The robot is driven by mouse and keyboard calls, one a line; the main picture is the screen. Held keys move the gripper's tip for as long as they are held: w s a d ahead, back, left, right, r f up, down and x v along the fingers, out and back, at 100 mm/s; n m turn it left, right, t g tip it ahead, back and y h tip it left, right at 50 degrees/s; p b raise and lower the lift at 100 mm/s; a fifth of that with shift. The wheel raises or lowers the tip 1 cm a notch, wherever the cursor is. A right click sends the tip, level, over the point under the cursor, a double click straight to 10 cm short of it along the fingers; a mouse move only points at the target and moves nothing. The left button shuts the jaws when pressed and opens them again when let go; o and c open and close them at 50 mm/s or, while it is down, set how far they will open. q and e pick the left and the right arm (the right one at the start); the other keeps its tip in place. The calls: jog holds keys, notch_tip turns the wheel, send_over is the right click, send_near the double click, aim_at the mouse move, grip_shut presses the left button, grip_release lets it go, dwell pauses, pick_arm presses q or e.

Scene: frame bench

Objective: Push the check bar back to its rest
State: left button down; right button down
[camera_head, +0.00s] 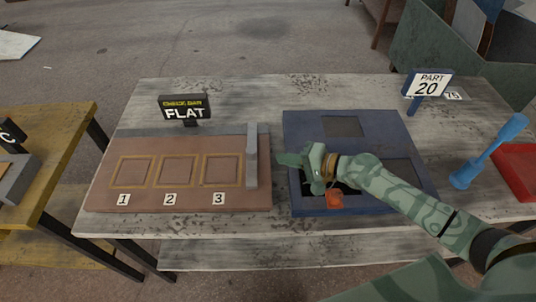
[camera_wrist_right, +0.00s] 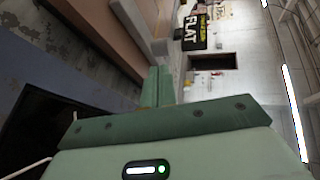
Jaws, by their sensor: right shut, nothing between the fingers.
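The board carries three framed squares labelled 1, 2 and 3, all left of the bar. My right gripper (camera_head: 284,159) is shut and empty, just right of the bar, with its tips pointing left toward it. A small gap shows between tips and bar in the head view. In the right wrist view the green fingers (camera_wrist_right: 157,88) point up toward the brown board and the grey bar; contact cannot be told there. My left gripper is not in view.
A sign reading "CHECK BAR FLAT" (camera_head: 185,107) stands behind the board. A blue panel (camera_head: 300,124) with dark recesses and an orange piece (camera_head: 335,201) lies under my right arm. A blue lever (camera_head: 490,152), a red tray (camera_head: 520,170) and a "PART 20" sign (camera_head: 428,84) stand right.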

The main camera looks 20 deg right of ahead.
aim_at(252, 150)
jog(key=x, duration=0.6)
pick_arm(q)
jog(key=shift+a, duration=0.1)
